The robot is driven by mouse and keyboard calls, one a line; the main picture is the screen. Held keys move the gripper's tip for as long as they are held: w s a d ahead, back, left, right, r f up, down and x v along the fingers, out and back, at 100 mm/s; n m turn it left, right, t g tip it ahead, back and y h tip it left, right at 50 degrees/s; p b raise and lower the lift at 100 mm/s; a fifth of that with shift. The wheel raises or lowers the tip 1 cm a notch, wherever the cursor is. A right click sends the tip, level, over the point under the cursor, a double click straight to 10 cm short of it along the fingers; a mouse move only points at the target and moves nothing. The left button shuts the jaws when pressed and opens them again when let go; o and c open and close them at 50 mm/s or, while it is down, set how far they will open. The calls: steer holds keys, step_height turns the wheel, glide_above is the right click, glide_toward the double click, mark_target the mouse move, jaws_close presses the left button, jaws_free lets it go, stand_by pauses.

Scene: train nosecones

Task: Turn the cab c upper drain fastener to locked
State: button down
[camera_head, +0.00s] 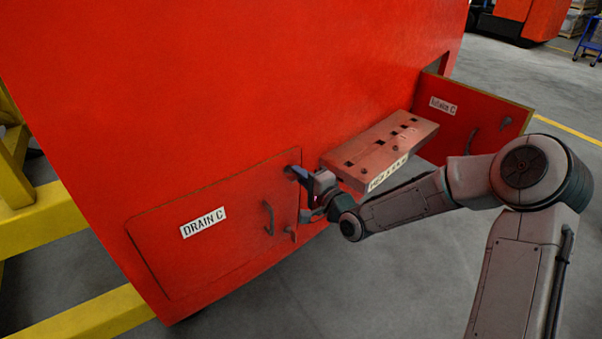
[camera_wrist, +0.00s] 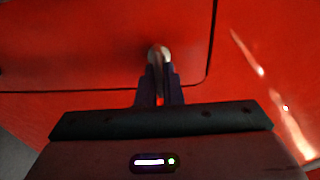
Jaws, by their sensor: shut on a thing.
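The red DRAIN C panel (camera_head: 170,252) lies closed and flush on the red cab body. Its upper fastener is at the panel's top right corner, mostly hidden by my gripper (camera_head: 303,180) in the head view. In the wrist view my gripper (camera_wrist: 159,86) is shut on this upper fastener (camera_wrist: 158,52), a small pale metal piece between the dark fingertips. The panel's seam runs close beside it. A lower fastener (camera_head: 291,234) shows near the panel's right edge. I cannot tell the upper fastener's exact angle.
A handle (camera_head: 268,218) stands out from the DRAIN C panel. The Intake C door (camera_head: 470,125) hangs open at the right. A red slotted tray (camera_head: 385,140) juts out above my forearm. Yellow stand beams (camera_head: 40,222) are at the left.

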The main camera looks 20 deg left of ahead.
stand_by(0.5)
steer(key=c, duration=1.6)
jaws_free()
steer(key=shift+d, duration=0.1)
steer(key=v, duration=1.3)
steer(key=shift+s+d, duration=0.25)
steer(key=shift+s, duration=0.1)
